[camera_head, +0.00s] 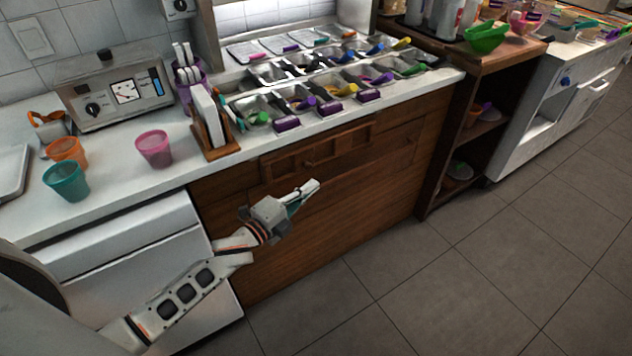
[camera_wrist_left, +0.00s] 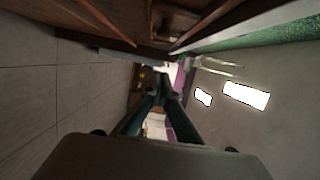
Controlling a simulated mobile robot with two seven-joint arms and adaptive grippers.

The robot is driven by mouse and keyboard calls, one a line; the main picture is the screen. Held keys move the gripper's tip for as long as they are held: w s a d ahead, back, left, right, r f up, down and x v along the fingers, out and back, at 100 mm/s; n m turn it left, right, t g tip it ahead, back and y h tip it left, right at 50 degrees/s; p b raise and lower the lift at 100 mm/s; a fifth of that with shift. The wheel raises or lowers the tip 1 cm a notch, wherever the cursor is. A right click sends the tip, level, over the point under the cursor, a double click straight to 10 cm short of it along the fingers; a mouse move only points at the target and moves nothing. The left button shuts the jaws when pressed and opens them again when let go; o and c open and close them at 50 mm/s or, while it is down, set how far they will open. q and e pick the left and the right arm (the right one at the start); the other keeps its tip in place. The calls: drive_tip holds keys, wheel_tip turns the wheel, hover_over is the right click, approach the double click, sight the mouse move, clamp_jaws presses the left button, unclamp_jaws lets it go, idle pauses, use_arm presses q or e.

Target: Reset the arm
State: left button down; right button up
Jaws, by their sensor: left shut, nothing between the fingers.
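My left arm reaches in from the lower left in the head view. My left gripper (camera_head: 304,194) is in front of the wooden cabinet (camera_head: 340,210), below the counter edge. Its fingers are together with nothing between them. In the left wrist view the two dark teal fingers (camera_wrist_left: 160,92) come close together at their tips, and the gripper touches no object that I can see. My right gripper is not in either view.
The white counter (camera_head: 130,187) holds teal (camera_head: 66,182), orange (camera_head: 67,151) and pink (camera_head: 154,149) cups, a toaster-like machine (camera_head: 117,90) and several metal topping trays (camera_head: 333,85). A dark shelf (camera_head: 470,135) stands at the right. The tiled floor (camera_head: 450,285) is clear.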

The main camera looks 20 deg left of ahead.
use_arm(q)
drive_tip(key=v, duration=0.7)
drive_tip(key=shift+a, duration=0.25)
